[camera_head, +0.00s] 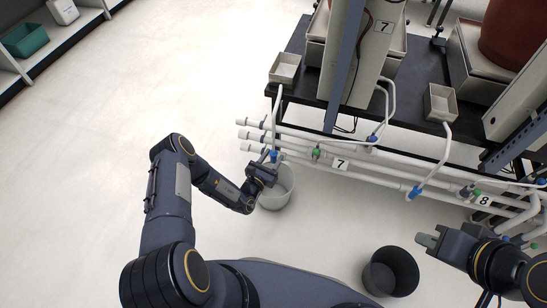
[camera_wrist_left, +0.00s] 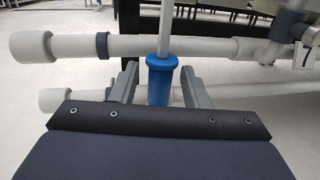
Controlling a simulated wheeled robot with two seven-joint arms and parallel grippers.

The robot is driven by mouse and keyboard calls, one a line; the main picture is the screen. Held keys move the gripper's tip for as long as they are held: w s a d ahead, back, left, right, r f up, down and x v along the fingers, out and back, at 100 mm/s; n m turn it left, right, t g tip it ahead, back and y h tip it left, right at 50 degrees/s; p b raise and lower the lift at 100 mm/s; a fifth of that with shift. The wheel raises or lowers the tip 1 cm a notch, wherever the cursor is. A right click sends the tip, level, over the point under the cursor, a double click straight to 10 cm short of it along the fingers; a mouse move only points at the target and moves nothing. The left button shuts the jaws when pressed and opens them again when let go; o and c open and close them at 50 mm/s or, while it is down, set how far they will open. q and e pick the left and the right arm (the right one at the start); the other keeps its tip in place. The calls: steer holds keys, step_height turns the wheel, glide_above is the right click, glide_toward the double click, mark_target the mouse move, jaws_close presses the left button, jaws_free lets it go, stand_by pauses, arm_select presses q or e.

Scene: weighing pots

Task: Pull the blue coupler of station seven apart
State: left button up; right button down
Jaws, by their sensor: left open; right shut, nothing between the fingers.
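A blue coupler (camera_head: 273,156) hangs at the lower end of a thin white tube by the left end of the white pipes, near the number 7 label (camera_head: 341,163). In the left wrist view the blue coupler (camera_wrist_left: 158,82) stands upright between the two fingers, with the tube rising from its top. My left gripper (camera_head: 271,162) is open around it; a small gap shows on each side of the coupler. Its lower end is hidden behind the gripper's dark body. My right gripper (camera_head: 428,240) is shut and empty at the lower right, far from the coupler.
White pipes (camera_wrist_left: 215,47) run just behind the coupler. A light bucket (camera_head: 281,192) stands on the floor under the left gripper, and a dark bucket (camera_head: 391,272) near the right gripper. Another blue coupler (camera_head: 414,192) hangs further right. The floor at left is clear.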

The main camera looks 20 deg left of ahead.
mark_target(273, 152)
arm_select(q)
steer(key=shift+w+d, duration=0.15)
steer(key=shift+w, duration=0.4)
jaws_close()
step_height(273, 152, up, 4)
steer(key=p, duration=0.3)
steer(key=shift+f, duration=0.25)
jaws_free()
